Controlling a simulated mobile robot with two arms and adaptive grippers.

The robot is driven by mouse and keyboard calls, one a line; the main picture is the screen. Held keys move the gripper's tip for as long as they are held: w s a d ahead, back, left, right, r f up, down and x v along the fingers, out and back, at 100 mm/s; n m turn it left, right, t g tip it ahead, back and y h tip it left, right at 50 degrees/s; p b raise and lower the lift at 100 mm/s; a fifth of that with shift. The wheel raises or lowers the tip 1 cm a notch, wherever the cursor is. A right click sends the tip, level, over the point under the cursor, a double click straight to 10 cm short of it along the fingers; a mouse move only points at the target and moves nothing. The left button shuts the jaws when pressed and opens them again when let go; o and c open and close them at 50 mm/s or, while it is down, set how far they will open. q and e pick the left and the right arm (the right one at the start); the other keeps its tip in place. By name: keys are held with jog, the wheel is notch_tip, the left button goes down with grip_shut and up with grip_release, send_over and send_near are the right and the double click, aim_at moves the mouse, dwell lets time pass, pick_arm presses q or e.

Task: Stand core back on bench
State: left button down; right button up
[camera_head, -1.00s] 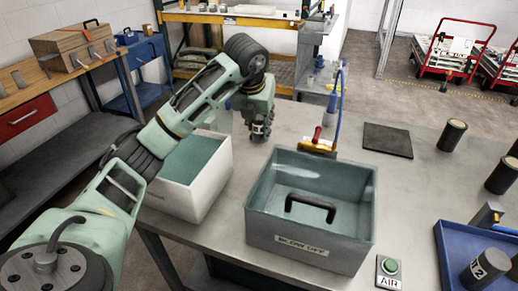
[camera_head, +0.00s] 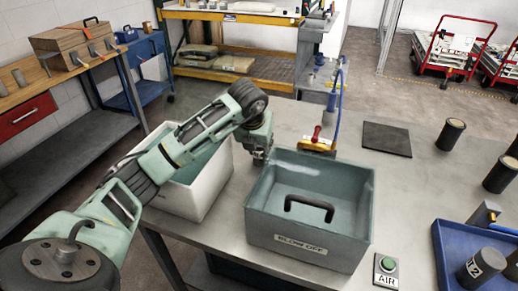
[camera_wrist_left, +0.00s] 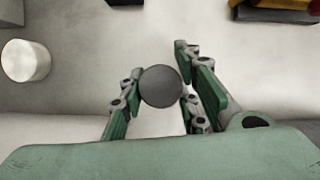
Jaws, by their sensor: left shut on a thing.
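My left gripper (camera_head: 260,156) is low over the bench (camera_head: 228,215), between the white bin and the blow-off box in the head view. In the left wrist view its fingers close on the dark grey round end of the core (camera_wrist_left: 161,86). In the head view the core is hardly visible, lost behind the fingers and the box. I cannot tell whether its lower end touches the bench. My right gripper is not in view.
The blow-off box (camera_head: 305,246) stands close in front of the gripper, the white bin (camera_head: 196,198) to its left. Several dark cylinders (camera_head: 450,134), a black mat (camera_head: 387,139) and a blue tray (camera_head: 440,240) are at right.

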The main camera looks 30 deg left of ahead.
pick_arm(q)
jog(key=c, duration=1.3)
grip_release()
jog(key=shift+r, duration=0.2)
jog(key=shift+s+r, duration=0.1)
jog(key=shift+r, duration=0.2)
jog(key=b+v, duration=0.1)
jog(key=v, duration=1)
jog(key=shift+s+r, duration=0.1)
